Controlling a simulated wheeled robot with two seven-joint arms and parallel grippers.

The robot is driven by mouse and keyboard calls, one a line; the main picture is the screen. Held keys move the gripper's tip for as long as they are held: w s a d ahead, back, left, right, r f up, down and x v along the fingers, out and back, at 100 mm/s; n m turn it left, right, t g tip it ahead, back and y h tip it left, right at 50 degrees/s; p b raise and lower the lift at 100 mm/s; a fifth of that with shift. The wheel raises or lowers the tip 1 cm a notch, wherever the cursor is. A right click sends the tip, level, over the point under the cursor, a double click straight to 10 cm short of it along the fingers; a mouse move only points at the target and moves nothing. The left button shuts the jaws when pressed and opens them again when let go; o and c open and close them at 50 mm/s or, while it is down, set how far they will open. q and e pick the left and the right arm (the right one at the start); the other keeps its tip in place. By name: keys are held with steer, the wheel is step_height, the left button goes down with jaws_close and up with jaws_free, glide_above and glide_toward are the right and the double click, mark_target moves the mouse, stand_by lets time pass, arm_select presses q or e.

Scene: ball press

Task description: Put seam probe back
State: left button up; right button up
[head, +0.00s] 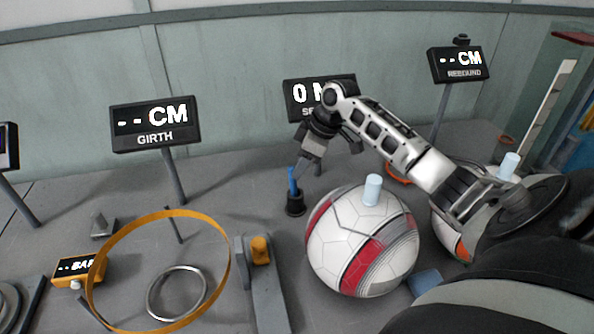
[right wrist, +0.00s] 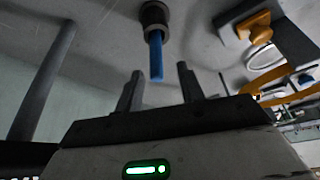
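The blue seam probe (head: 292,181) stands upright in a small black holder cup (head: 295,206) on the table in the head view. In the right wrist view, the probe (right wrist: 156,58) sticks out of the round holder (right wrist: 153,14). My right gripper (head: 302,168) is just above the cup, at the probe's upper end. In the right wrist view its two fingers (right wrist: 159,76) are spread on either side of the probe's free end, with a gap on both sides. My left gripper is in no view.
A white and red ball (head: 362,240) with a pale peg on top sits right of the cup. The seam display (head: 293,98) stands behind my gripper. An orange hoop (head: 227,262), a metal ring (head: 177,292) and the girth display (head: 155,123) are to the left.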

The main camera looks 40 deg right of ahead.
steer(key=v, duration=0.8)
steer(key=shift+r, duration=0.2)
steer(key=shift+f, duration=0.1)
glide_above(297, 191)
step_height(297, 191, down, 10)
steer(key=shift+f, duration=0.25)
steer(key=shift+w+r, duration=0.15)
steer(key=shift+w, duration=0.05)
steer(key=shift+s+a+r, duration=0.1)
steer(key=shift+r, duration=1.9)
